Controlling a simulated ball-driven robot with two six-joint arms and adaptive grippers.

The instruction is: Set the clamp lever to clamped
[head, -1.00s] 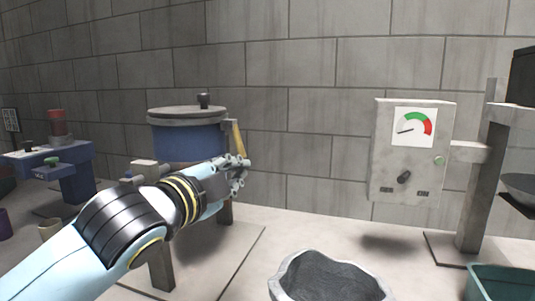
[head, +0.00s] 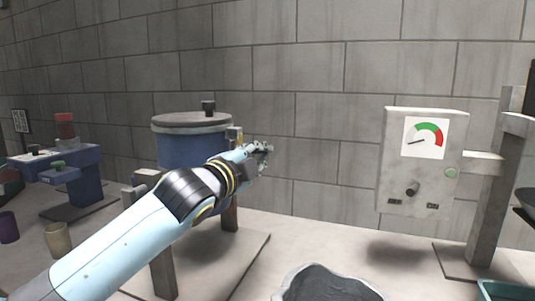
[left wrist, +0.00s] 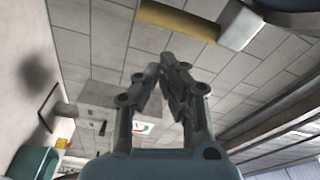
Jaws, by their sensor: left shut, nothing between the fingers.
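The clamp lever is a yellow bar on a grey block at the right side of the blue lidded drum (head: 190,148). In the head view only a small upper part of the lever (head: 234,133) shows; my left gripper and forearm cover the area below. In the left wrist view the yellow bar (left wrist: 180,20) sticks out from its grey block at the top. My left gripper (head: 266,149) is shut and empty, just right of and below the lever's visible part. Its fingertips (left wrist: 167,63) appear apart from the bar. My right gripper is not in view.
A gauge box (head: 421,163) hangs on a post at the right. A grey rough-rimmed basin (head: 328,284) stands at the front. A blue machine (head: 75,175) and a beige cup (head: 58,239) are at the left. A block wall stands behind.

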